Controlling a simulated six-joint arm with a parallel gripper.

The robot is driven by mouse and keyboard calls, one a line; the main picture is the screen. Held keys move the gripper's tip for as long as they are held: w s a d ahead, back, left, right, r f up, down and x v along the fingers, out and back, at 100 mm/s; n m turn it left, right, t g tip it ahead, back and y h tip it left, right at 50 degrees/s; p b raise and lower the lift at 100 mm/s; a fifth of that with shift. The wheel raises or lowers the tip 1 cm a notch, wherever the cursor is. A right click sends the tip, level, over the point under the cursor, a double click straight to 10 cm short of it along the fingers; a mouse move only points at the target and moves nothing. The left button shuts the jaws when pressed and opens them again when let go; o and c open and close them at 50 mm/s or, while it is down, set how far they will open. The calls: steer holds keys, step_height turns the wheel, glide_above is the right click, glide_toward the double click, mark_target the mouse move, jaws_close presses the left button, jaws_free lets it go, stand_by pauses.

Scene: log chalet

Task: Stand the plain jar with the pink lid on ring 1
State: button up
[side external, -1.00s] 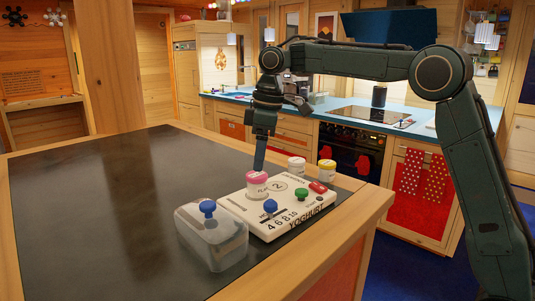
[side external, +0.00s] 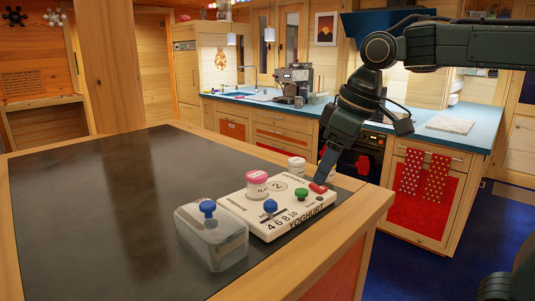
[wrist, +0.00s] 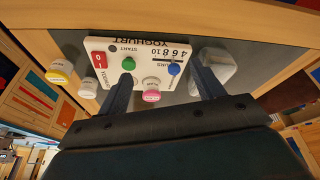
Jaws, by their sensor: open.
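The jar with the pink lid (side external: 258,183) stands upright on the white yoghurt maker (side external: 263,225), left of the printed ring marked 2 (side external: 278,187). A ring 1 mark is not readable; the jar covers the spot where it stands. In the wrist view the pink-lidded jar (wrist: 152,87), its label too small to read surely, appears between my fingers but apart from them. My gripper (side external: 324,174) is open and empty, over the right end of the yoghurt maker near its red switch (side external: 318,188).
A clear box with a blue knob (side external: 212,240) stands at the front left. Blue (side external: 270,207) and green (side external: 301,195) knobs rise from the panel. The dark worktop at left is clear.

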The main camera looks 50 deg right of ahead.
steer(key=s+d+f+m+t, duration=0.1)
steer(key=s+f+m, duration=0.1)
steer(key=s+f, duration=0.2)
steer(key=s+d+f+m+t+h, duration=0.1)
steer(key=s+f, duration=0.2)
steer(key=s, duration=0.7)
steer(key=shift+d+f+m, duration=0.4)
